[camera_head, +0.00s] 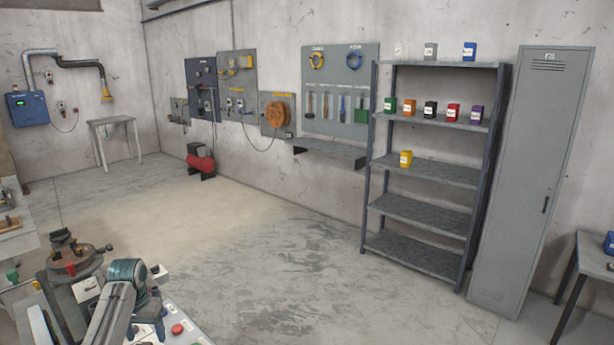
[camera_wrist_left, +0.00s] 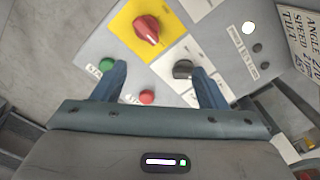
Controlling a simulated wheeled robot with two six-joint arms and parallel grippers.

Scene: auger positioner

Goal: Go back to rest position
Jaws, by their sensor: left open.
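My left gripper (camera_head: 150,308) is at the lower left of the head view, over the light grey control panel (camera_head: 197,336). In the left wrist view the gripper (camera_wrist_left: 159,76) is open, with nothing between its fingers. Beyond the fingers, that view shows the panel face with a red knob (camera_wrist_left: 147,28) on a yellow plate, a black knob (camera_wrist_left: 183,69), a green button (camera_wrist_left: 106,65) and a red button (camera_wrist_left: 147,97). I cannot tell whether a fingertip touches the panel. The round positioner (camera_head: 75,262) stands left of the gripper. My right gripper is not in view.
A shelf rack (camera_head: 430,210) with small coloured boxes and a tall grey locker (camera_head: 530,180) stand at the right. A red compressor (camera_head: 200,163) sits by the back wall. The middle floor (camera_head: 270,245) is clear. A table (camera_head: 590,250) edges in at far right.

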